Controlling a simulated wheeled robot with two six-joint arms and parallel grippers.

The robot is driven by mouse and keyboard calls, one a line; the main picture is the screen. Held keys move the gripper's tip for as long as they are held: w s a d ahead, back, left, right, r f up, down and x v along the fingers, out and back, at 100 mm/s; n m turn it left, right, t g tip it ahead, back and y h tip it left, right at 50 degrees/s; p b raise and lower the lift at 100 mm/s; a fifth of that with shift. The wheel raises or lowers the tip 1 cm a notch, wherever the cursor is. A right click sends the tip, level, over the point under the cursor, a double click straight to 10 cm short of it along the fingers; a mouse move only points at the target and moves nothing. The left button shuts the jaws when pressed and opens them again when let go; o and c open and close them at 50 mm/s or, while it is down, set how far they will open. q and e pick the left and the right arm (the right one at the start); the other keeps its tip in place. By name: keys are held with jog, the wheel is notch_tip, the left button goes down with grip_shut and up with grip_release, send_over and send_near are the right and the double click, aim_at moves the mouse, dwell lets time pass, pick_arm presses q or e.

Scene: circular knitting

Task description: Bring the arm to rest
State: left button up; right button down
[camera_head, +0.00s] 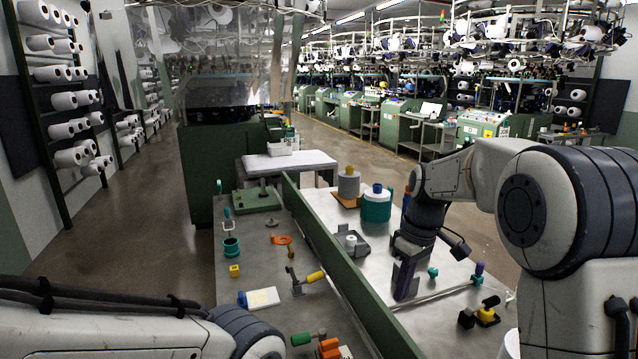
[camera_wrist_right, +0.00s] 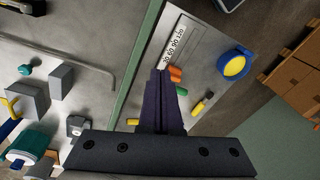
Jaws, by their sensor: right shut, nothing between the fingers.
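My right gripper (camera_head: 404,288) points down over the right half of the workbench (camera_head: 440,318) in the head view. In the right wrist view its dark fingers (camera_wrist_right: 159,76) are together, with nothing between them. My right arm comes in from the right, bent at the elbow. My left arm crosses the lower left corner of the head view; its gripper is out of the picture.
A green divider (camera_head: 335,255) runs along the bench. Small tools, including a yellow-handled crank (camera_head: 315,277), lie left of the divider.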

jog(key=s+a, duration=1.2)
jog(key=s, duration=0.5)
jog(key=s+f, duration=0.4)
jog(key=s, duration=0.8)
jog(key=shift+s, duration=0.35)
